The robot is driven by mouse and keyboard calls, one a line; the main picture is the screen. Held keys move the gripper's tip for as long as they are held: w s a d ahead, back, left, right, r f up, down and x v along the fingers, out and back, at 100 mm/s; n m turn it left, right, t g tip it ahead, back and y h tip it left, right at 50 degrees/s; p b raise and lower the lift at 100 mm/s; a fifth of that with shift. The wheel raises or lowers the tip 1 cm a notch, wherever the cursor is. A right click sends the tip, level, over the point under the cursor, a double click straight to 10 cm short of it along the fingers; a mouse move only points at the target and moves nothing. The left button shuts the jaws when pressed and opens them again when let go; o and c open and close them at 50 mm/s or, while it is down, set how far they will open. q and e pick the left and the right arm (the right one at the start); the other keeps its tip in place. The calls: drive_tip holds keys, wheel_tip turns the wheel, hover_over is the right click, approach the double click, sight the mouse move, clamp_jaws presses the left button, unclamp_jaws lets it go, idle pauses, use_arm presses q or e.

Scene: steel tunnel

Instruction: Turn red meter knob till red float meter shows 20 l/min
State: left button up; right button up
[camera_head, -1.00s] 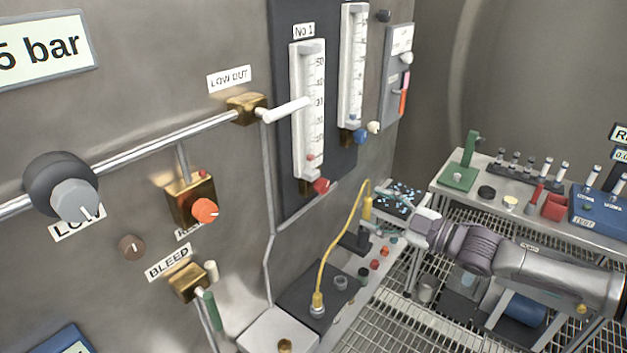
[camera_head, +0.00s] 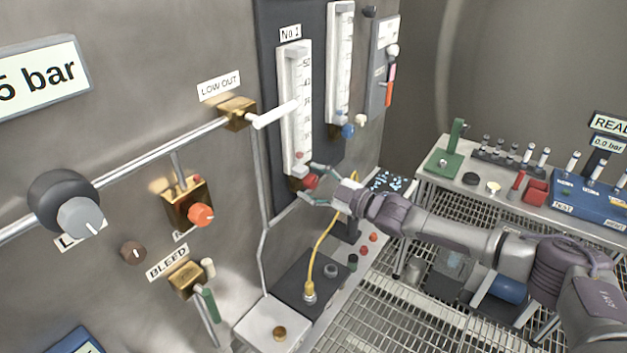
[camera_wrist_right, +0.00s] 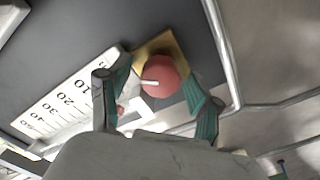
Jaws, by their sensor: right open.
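The red meter knob (camera_head: 311,181) sits at the foot of the No 1 float meter (camera_head: 297,100) on the wall panel. In the right wrist view the red knob (camera_wrist_right: 160,76) has a white pointer line and sits in front of a brass block. The red float (camera_head: 299,155) is low in the tube, below the 10 mark. My right gripper (camera_head: 311,184) is open, its teal fingers on either side of the knob; in the wrist view the open fingers (camera_wrist_right: 160,95) flank it. Contact cannot be told. My left gripper is not in view.
A white lever (camera_head: 275,115) sticks out from the LOW OUT valve left of the meter. A second meter with a blue knob (camera_head: 347,131) is to the right. A yellow cable (camera_head: 321,245) rises below. A bench (camera_head: 440,178) with tools stands at right.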

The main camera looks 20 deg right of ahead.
drive_tip(key=c, duration=1.1)
drive_tip(key=shift+c, duration=0.2)
drive_tip(key=shift+m, duration=0.4)
drive_tip(key=m+p, duration=0.1)
drive_tip(key=m, duration=0.4)
drive_tip(key=shift+d+r+m+p, duration=0.1)
drive_tip(key=shift+m+p, duration=0.2)
drive_tip(key=shift+m, duration=0.1)
drive_tip(key=m+p, duration=0.1)
drive_tip(key=m, duration=0.4)
drive_tip(key=shift+m, duration=0.4)
drive_tip(key=o, duration=1.1)
